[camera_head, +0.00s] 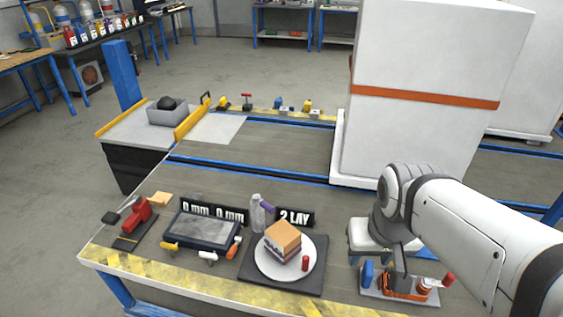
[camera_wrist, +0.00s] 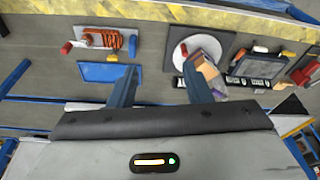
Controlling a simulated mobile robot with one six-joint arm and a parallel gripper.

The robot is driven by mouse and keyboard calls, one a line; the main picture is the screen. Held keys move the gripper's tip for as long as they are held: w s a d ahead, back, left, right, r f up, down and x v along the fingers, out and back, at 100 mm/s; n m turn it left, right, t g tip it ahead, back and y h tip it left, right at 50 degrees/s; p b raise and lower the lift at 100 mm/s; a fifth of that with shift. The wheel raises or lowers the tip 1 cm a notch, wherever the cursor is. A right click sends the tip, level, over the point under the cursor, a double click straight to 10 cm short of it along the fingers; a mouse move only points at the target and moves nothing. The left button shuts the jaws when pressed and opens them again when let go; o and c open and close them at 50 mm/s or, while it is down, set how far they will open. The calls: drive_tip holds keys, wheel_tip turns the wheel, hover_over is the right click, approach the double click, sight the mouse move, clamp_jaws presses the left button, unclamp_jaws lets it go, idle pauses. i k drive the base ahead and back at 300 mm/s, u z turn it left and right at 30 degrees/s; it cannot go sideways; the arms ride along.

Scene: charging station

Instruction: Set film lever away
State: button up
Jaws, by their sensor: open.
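A small fixture near the table's front right has a pale plate (camera_head: 372,292), an orange coiled part (camera_head: 405,294) and a red-tipped lever (camera_head: 447,280). In the wrist view its orange coil (camera_wrist: 118,41) and red tip (camera_wrist: 67,47) lie beyond the left finger. This may be the film lever; I cannot tell for sure, and its pose is too small to read. My gripper (camera_head: 384,279) hangs in front of the fixture in the head view, hiding part of it. In the wrist view my gripper (camera_wrist: 160,78) is open, with nothing between its fingers.
A round white plate (camera_head: 268,268) bears a stacked box (camera_head: 283,239) and a red piece (camera_head: 305,263). Left of it are a dark-screened panel (camera_head: 202,230) and a red tool (camera_head: 138,214). A tall wrapped block (camera_head: 420,120) stands behind. A blue panel (camera_wrist: 108,73) lies near my left finger.

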sight(256, 198)
drive_tip(key=z, duration=1.65)
drive_tip(key=k, duration=0.95)
drive_tip(key=u, duration=1.6)
drive_tip(key=i, duration=1)
drive_tip(key=u, duration=0.05)
